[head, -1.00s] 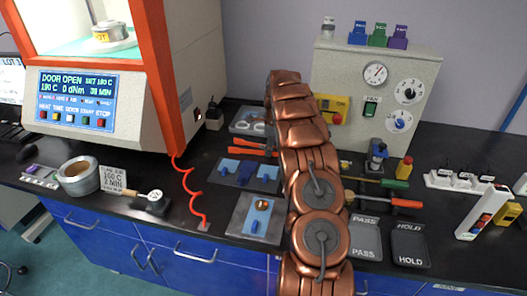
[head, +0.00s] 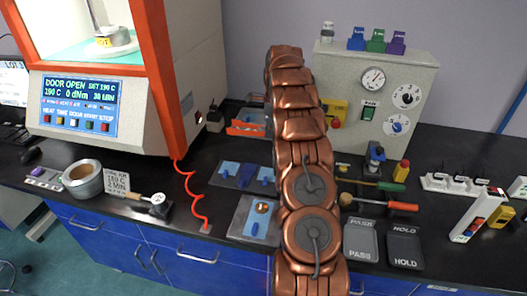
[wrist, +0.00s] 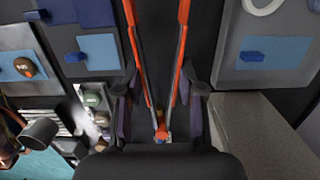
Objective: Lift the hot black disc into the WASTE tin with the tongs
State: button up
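The orange tongs (head: 247,128) show at the back of the bench, left of my arm and raised in front of a grey tray. In the wrist view, their two orange arms (wrist: 181,55) spread away from my gripper (wrist: 160,125), whose dark fingers flank the narrow handle end and appear shut on it. The exact contact is hard to see. My gripper is hidden behind my arm in the head view. I cannot make out the black disc. A round open metal tin (head: 83,180) stands at the front left; no WASTE label is readable on it.
The rheometer (head: 75,103) has its door open, with a metal cylinder (head: 112,38) inside. A coiled red cable (head: 193,195) hangs to the bench. Blue pads (head: 245,175), a PASS tray (head: 361,240), a HOLD tray (head: 404,247) and a control box (head: 375,100) surround my arm.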

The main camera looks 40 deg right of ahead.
jog(key=shift+r, duration=0.8)
jog(key=w+a+f+n+g, duration=0.1)
jog(key=w+a+n, duration=0.1)
jog(key=a+n, duration=0.7)
jog(key=w+a+f+n, duration=0.15)
jog(key=a+n, duration=0.35)
jog(key=a, duration=0.9)
jog(key=s+a+n, duration=0.3)
jog(key=a+n, duration=0.4)
jog(key=a, duration=0.3)
jog(key=s+a+f+n+g, duration=0.1)
jog(key=s+a+n, duration=0.2)
jog(key=a+n, duration=0.5)
jog(key=shift+s+a+h, duration=0.2)
jog(key=shift+a+h, duration=0.1)
jog(key=shift+a, duration=0.85)
